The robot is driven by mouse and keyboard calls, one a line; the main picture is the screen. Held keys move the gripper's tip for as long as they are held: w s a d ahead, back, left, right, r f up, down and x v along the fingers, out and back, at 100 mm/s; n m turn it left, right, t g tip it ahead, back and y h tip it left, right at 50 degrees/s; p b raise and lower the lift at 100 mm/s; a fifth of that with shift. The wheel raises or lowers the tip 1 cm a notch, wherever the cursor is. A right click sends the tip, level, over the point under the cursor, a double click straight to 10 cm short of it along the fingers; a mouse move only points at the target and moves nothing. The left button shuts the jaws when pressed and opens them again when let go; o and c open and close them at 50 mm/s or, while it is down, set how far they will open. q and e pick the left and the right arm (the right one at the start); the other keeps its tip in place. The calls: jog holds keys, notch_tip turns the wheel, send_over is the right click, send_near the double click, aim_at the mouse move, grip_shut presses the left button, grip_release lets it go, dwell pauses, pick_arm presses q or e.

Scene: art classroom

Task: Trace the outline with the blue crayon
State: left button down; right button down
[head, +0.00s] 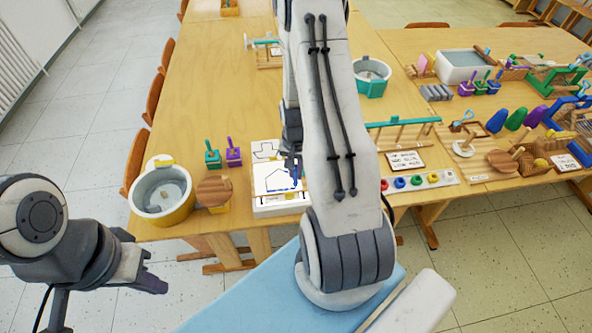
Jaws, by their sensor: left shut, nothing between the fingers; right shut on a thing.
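A white drawing sheet (263,184) lies on a white board (283,209) near the table's front edge. It bears a dark house-like outline. A blue stroke shows along the lower right part of the outline. My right gripper (292,160) is over the right side of the sheet, shut on a blue crayon (296,172) that points down at the paper. My arm hides the sheet's right edge, and I cannot tell whether the tip touches. My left gripper (151,275) is shut and empty, off the table over the floor at lower left.
A second outline card (265,150) stands behind the sheet. Green (212,158) and purple (233,155) pots, a round wooden lid (213,191) and a yellow-and-grey tub (163,195) are to its left. A paint strip (418,181) is right of my arm. The table's middle left is clear.

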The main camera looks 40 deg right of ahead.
jog(key=shift+f+b, duration=0.55)
jog(key=shift+f, duration=0.25)
dwell(0.7)
jog(key=shift+r+p, duration=1.85)
jog(key=shift+r, duration=0.25)
jog(key=shift+w+f, duration=0.15)
jog(key=shift+w+d+f+b, duration=0.4)
jog(key=shift+w+d, duration=0.05)
jog(key=shift+w, duration=0.2)
jog(key=shift+w+d, duration=0.1)
jog(key=shift+w, duration=0.05)
jog(key=shift+f+b, duration=1.15)
jog(key=shift+f, duration=0.45)
